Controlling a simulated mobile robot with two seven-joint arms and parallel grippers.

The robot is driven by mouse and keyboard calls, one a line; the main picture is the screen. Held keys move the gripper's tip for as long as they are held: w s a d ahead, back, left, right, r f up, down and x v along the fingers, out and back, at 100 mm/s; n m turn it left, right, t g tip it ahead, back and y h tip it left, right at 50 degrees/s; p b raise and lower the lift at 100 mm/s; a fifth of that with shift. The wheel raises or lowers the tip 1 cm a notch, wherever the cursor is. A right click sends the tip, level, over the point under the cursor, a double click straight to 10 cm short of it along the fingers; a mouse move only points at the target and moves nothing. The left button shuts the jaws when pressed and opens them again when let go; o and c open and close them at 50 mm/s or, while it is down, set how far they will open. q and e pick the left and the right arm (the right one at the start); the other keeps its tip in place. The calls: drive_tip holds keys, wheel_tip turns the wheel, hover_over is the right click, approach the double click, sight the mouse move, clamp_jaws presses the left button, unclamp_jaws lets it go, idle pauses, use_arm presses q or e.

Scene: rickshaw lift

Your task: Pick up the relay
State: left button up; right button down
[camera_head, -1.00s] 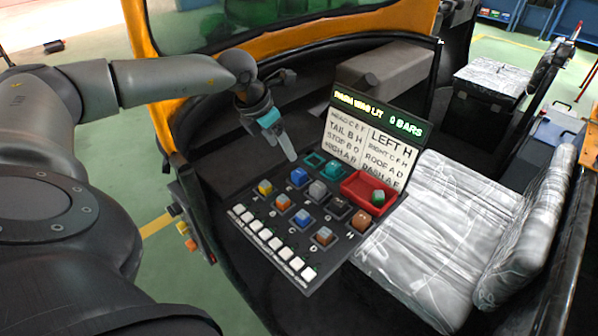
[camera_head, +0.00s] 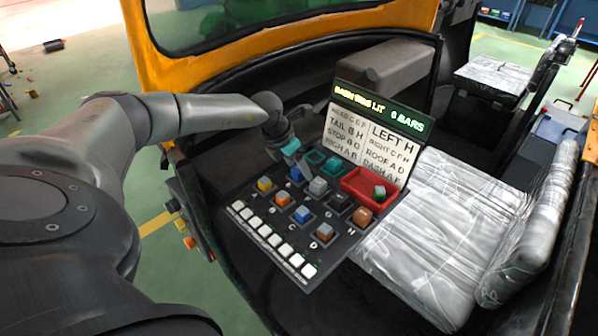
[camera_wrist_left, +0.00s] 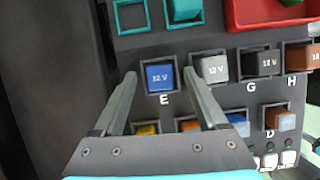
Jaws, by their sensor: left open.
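My left gripper (camera_head: 306,174) is open over the upper-left part of the relay panel, pointing down. In the left wrist view the left gripper (camera_wrist_left: 161,74) has one finger on each side of the blue relay (camera_wrist_left: 160,78) in slot E; I cannot tell whether they touch it. In the head view the fingers partly hide the blue relay (camera_head: 295,174). Beside it sit a grey relay (camera_wrist_left: 211,69), a black relay (camera_wrist_left: 261,64) at G and a brown relay (camera_wrist_left: 303,57) at H. My right gripper is not in view.
A red tray (camera_head: 353,188) holds a green relay (camera_head: 380,192). A teal relay (camera_head: 332,166) sits beside an empty teal socket (camera_wrist_left: 131,17). More coloured relays and white switches (camera_head: 265,232) line the panel's front. A sign board (camera_head: 372,135) stands behind; a wrapped seat (camera_head: 440,225) is right.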

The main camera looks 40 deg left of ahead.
use_arm(q)
clamp_jaws()
idle(0.7)
